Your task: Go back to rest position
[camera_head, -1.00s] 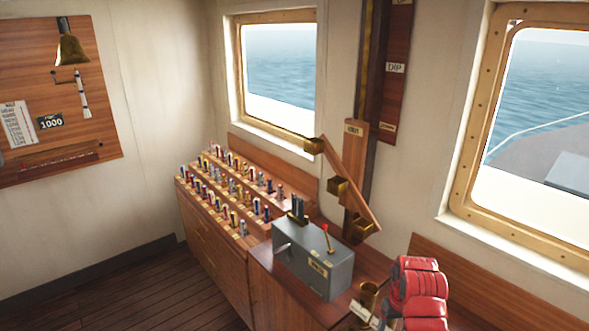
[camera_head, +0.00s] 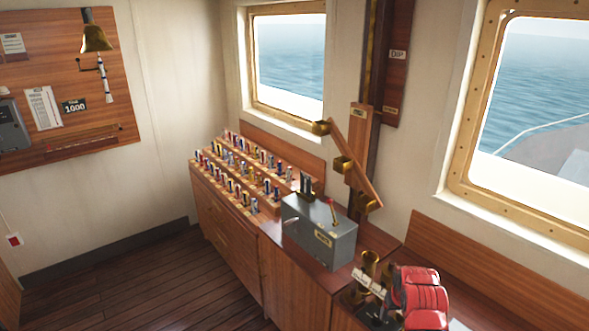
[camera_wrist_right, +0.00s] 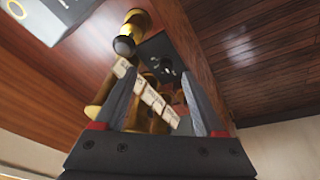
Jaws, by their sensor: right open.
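My right arm comes in at the bottom right of the head view, with red padded links. The right gripper (camera_head: 392,289) is small and partly hidden there, beside a brass fitting (camera_head: 370,262) with a white label strip. In the right wrist view the two grey fingers of the gripper (camera_wrist_right: 162,76) stand apart. The brass fitting (camera_wrist_right: 133,112) and its label strip show behind and between them. Nothing is clearly gripped, and I cannot tell whether the fingers touch the fitting. My left gripper is in neither view.
A wooden console (camera_head: 290,282) runs along the wall, bearing a grey lever box (camera_head: 320,238) and tiered racks of small coloured pieces. Brass cups on a slanted board (camera_head: 356,165) stand behind. Open wooden floor (camera_head: 140,285) lies to the left. A bell (camera_head: 95,38) hangs on the wall board.

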